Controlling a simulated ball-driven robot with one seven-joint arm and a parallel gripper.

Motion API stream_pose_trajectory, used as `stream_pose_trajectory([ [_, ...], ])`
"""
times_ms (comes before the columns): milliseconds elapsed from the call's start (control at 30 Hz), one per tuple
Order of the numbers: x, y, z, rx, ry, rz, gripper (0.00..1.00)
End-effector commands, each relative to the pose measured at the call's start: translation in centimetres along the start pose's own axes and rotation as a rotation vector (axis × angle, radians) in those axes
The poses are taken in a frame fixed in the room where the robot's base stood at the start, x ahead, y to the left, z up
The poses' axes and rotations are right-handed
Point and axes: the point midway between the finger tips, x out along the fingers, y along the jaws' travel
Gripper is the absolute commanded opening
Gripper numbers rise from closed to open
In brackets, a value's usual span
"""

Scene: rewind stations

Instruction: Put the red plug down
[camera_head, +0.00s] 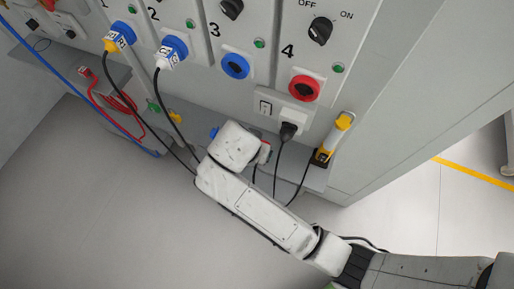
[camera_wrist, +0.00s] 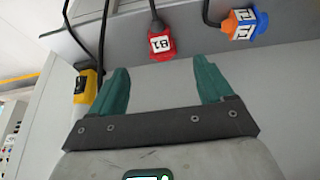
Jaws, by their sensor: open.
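The red plug (camera_wrist: 162,45), with a white B1 label and a dark cable, shows in the wrist view on or at the grey ledge (camera_wrist: 190,20). My gripper (camera_wrist: 163,65) is open, with its green fingers spread to either side below the plug. The plug appears just beyond the fingertips, and no finger is seen touching it.
A blue and orange plug (camera_wrist: 244,22) lies nearby on the ledge. A yellow-handled device (camera_head: 334,135) stands at the ledge's right end. The panel above has a red socket (camera_head: 304,88), an empty blue socket (camera_head: 235,66) and two plugged-in cables. Red and blue cables hang at left.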

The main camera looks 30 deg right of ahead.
Motion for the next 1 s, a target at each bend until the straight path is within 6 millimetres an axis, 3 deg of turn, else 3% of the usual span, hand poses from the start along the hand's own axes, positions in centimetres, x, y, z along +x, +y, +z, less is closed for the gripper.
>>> stream_pose_trajectory([
  [200,-1.0,0.0,0.0,0.0,0.0,0.0,0.8],
  [367,-1.0,0.1,0.0,-0.001,-0.001,0.0,0.8],
  [467,-0.6,1.1,-0.1,-0.03,-0.016,0.005,0.8],
  [567,0.4,3.7,-0.2,-0.117,-0.06,0.01,0.8],
  [733,1.8,10.6,0.1,-0.366,-0.17,-0.018,0.8],
  [900,1.8,17.1,1.0,-0.623,-0.254,-0.097,0.8],
  [1000,1.3,19.8,1.6,-0.746,-0.277,-0.148,0.8],
])
